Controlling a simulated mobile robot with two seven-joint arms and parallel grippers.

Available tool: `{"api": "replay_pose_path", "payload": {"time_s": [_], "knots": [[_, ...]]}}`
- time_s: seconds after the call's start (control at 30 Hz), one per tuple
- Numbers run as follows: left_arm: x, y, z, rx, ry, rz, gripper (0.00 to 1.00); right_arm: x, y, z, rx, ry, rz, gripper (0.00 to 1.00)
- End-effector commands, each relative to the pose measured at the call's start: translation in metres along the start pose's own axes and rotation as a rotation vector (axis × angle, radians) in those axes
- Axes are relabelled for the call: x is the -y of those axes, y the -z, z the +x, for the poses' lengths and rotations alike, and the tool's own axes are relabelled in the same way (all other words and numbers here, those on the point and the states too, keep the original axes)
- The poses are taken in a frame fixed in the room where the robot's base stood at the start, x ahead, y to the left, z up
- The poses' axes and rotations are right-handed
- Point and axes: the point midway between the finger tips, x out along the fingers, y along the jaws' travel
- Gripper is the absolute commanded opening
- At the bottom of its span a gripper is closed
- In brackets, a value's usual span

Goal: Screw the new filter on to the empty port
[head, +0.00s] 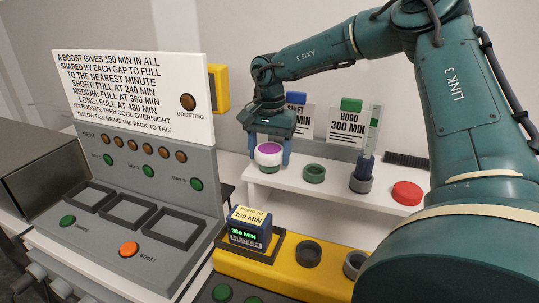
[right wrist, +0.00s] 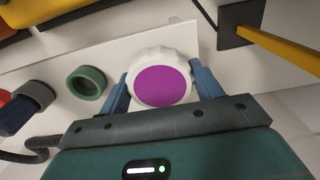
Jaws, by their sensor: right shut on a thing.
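A white round filter with a purple top (head: 268,152) is between the blue fingers of my right gripper (head: 269,160), over the left end of the white shelf. My right gripper is shut on it. In the right wrist view the filter's purple face (right wrist: 162,86) and ribbed white rim show, with one finger of the gripper (right wrist: 162,92) on each side. I cannot tell whether its underside touches the shelf. An open green ring (head: 314,173) sits beside it on the shelf, apart from it, and also shows in the right wrist view (right wrist: 87,82). My left gripper is not in view.
A dark-based cylinder (head: 361,177) and a red round knob (head: 407,193) stand farther right along the white shelf (head: 330,199). In front, a yellow holder (head: 285,273) carries a medium pack (head: 249,232) and dark rings (head: 308,253). A grey control panel (head: 190,160) rises at left.

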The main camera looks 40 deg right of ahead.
Motion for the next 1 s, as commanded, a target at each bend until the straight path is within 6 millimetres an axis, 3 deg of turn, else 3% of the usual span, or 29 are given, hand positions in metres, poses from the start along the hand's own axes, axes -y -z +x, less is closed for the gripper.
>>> {"api": "replay_pose_path", "payload": {"time_s": [1.0], "knots": [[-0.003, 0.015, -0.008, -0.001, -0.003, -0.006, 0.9, 0.0, 0.0, -0.03, -0.001, 0.002, 0.0, 0.33]]}}
